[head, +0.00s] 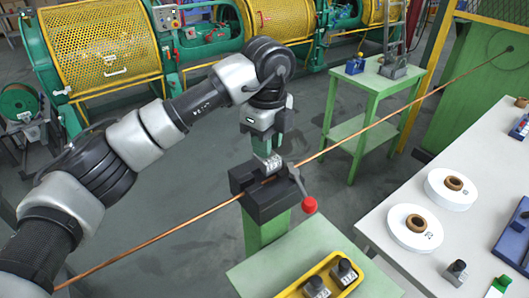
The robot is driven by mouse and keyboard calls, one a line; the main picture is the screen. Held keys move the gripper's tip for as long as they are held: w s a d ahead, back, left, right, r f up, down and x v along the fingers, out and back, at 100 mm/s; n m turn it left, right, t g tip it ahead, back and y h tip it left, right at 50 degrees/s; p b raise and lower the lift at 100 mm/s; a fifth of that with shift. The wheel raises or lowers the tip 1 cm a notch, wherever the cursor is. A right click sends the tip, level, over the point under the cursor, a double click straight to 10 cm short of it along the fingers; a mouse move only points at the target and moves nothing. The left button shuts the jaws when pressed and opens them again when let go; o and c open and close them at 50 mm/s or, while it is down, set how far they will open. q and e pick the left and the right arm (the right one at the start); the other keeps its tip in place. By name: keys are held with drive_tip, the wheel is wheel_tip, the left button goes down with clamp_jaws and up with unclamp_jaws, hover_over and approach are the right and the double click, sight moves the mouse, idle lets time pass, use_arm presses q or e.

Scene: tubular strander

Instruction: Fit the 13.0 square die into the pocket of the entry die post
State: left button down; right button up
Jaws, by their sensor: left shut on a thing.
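My left gripper (268,147) points down over the entry die post and is shut on a small grey metal block with markings, the square die (271,162). The die is at the top of the black die holder (270,203) on the green post (265,226). I cannot tell whether its lower edge is inside the pocket or just above it, as the pocket is hidden. A lever with a red knob (310,205) sticks out at the holder's right side. My right gripper is not in view.
A copper rod (380,119) runs diagonally past the holder. A yellow tray (290,291) with dark dies (344,271) sits on a green stand in front. A white table (390,207) with white reels (415,227) is at right. Yellow-meshed machinery (100,55) stands behind.

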use_arm(q)
drive_tip(key=shift+s+a+f, duration=0.1)
drive_tip(key=shift+a+f, duration=0.1)
drive_tip(key=shift+f, duration=0.2)
wheel_tip(320, 180, down, 2)
drive_tip(key=shift+f+p, duration=0.2)
drive_tip(key=shift+p, duration=0.55)
drive_tip(key=shift+f, duration=0.6)
drive_tip(key=c, duration=0.9)
unclamp_jaws()
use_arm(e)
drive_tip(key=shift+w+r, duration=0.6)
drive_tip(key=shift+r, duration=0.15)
